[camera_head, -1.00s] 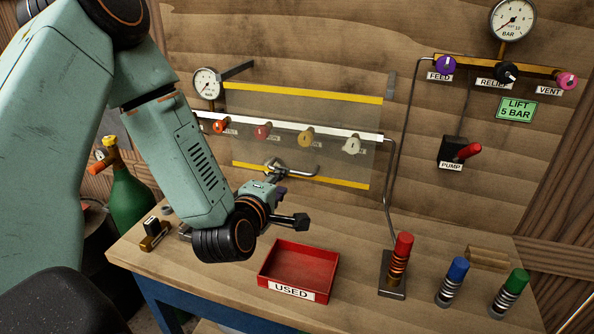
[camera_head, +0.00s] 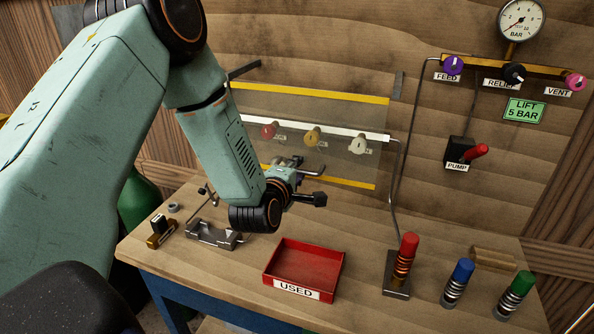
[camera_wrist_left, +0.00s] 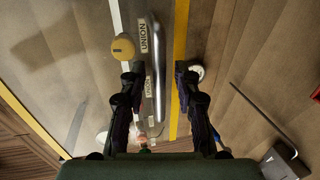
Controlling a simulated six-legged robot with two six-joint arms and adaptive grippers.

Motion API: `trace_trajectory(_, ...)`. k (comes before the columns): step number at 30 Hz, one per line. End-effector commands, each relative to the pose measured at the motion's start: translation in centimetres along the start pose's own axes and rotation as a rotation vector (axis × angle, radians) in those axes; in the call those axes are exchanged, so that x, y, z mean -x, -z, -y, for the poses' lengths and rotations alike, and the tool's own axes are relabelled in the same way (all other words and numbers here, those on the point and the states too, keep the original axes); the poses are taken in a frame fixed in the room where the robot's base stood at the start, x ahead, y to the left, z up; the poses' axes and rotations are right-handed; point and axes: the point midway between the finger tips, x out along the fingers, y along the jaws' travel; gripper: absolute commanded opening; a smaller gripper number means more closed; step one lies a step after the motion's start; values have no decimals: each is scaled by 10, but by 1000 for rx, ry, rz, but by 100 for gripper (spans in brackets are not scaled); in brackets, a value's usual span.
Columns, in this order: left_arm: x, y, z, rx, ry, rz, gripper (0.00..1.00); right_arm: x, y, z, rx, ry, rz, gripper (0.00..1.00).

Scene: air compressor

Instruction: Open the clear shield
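The clear shield (camera_head: 345,118) is a see-through panel with yellow strips along its top and bottom edges, hanging upright in front of a row of knobs. Its bent metal handle (camera_head: 313,175) is at the lower yellow strip, partly covered by my gripper in the head view. My left gripper (camera_head: 306,182) is at this handle. In the wrist view the handle (camera_wrist_left: 160,72) runs between the spread fingers of my left gripper (camera_wrist_left: 160,80), with gaps on both sides. The fingers are open. My right gripper is in neither view.
A red USED tray (camera_head: 303,265) sits on the bench below the gripper. Red (camera_head: 403,262), blue (camera_head: 458,280) and green (camera_head: 514,293) cylinders stand to the right. A metal holder (camera_head: 213,235) lies left. A pipe (camera_head: 400,190) runs down right of the shield.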

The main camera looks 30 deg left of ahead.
Motion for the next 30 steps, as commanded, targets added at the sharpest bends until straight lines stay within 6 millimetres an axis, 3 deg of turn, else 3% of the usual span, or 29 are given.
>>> trace_trajectory(5,0,0,0,0,0,0,31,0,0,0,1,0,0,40)
trace_trajectory(16,0,0,0,0,-1,-1,0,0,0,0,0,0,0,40)
trace_trajectory(30,0,2,0,1,-2,-5,0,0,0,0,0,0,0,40)
